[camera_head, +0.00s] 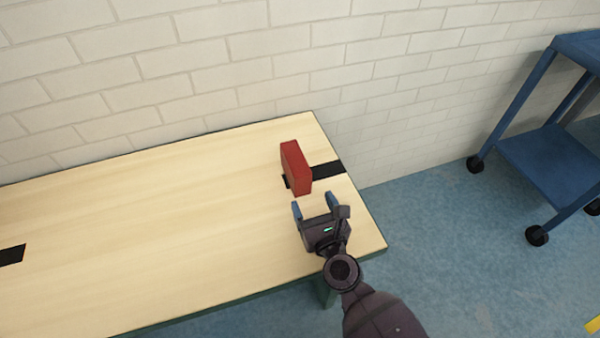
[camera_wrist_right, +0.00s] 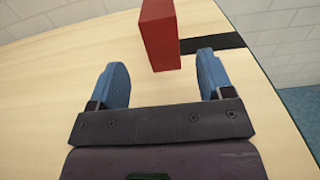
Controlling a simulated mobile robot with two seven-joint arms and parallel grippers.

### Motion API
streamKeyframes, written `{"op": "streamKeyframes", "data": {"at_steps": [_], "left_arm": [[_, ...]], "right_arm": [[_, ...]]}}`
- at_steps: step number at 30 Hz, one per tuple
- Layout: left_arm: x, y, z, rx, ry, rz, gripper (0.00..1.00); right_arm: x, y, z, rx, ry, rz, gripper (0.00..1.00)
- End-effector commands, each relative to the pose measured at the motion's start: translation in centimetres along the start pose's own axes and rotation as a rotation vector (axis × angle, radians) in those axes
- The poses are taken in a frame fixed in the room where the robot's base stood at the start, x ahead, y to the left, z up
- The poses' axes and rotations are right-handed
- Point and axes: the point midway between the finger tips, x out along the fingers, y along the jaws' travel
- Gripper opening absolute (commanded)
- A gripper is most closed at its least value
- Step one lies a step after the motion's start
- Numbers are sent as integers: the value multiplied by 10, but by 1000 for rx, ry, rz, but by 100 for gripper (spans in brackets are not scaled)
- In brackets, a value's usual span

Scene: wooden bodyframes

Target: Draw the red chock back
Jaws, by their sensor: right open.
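The red chock (camera_head: 296,168) is a red block standing on the wooden table near its right end, beside a black strip. In the right wrist view the red chock (camera_wrist_right: 160,35) stands just beyond the fingertips, roughly between their lines. My right gripper (camera_head: 314,204) is open and empty, on the near side of the chock and apart from it. Its two blue fingers also show in the right wrist view (camera_wrist_right: 161,72). My left gripper is in neither view.
The wooden table (camera_head: 150,220) is mostly bare. A black strip (camera_head: 328,170) lies right of the chock, and a black patch (camera_head: 12,255) lies at the left. A white brick wall (camera_head: 200,60) runs behind. A blue wheeled cart (camera_head: 550,165) stands at the right on blue floor.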

Motion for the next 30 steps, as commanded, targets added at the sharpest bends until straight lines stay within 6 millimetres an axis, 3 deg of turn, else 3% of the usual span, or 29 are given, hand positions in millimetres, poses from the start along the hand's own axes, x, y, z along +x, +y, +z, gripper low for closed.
{"op": "streamKeyframes", "data": {"at_steps": [6, 15, 21, 30], "left_arm": [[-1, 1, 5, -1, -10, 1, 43], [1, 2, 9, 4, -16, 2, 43], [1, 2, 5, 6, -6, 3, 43], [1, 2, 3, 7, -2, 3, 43]], "right_arm": [[37, 1, 1, -2, -1, 2, 73], [76, 0, -1, -3, 1, 1, 73], [86, 0, 0, -3, 1, 1, 73], [88, 0, 0, -4, 1, 0, 73]]}}
